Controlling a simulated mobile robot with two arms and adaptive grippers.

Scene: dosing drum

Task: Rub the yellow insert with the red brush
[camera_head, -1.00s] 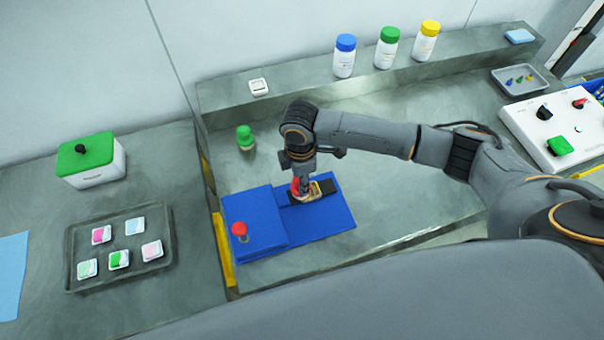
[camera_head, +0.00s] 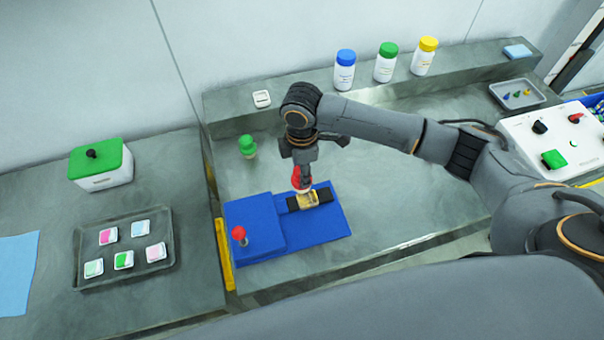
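The yellow insert (camera_head: 309,199) sits in a black holder (camera_head: 325,195) on the blue mat (camera_head: 325,229). The red brush (camera_head: 301,180) is upright with its lower end at the insert's upper left side; whether it touches the insert is hard to tell. My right gripper (camera_head: 303,172), on the arm coming from the right, points down and appears shut on the brush. The fingers partly cover the brush. My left gripper is not in view.
A blue block with a red-topped piece (camera_head: 239,233) is left of the holder. A green-topped piece (camera_head: 247,145) stands behind. Several bottles (camera_head: 385,65) stand on the back ledge. A control box (camera_head: 550,140) is at the right, a tray (camera_head: 165,262) at the left.

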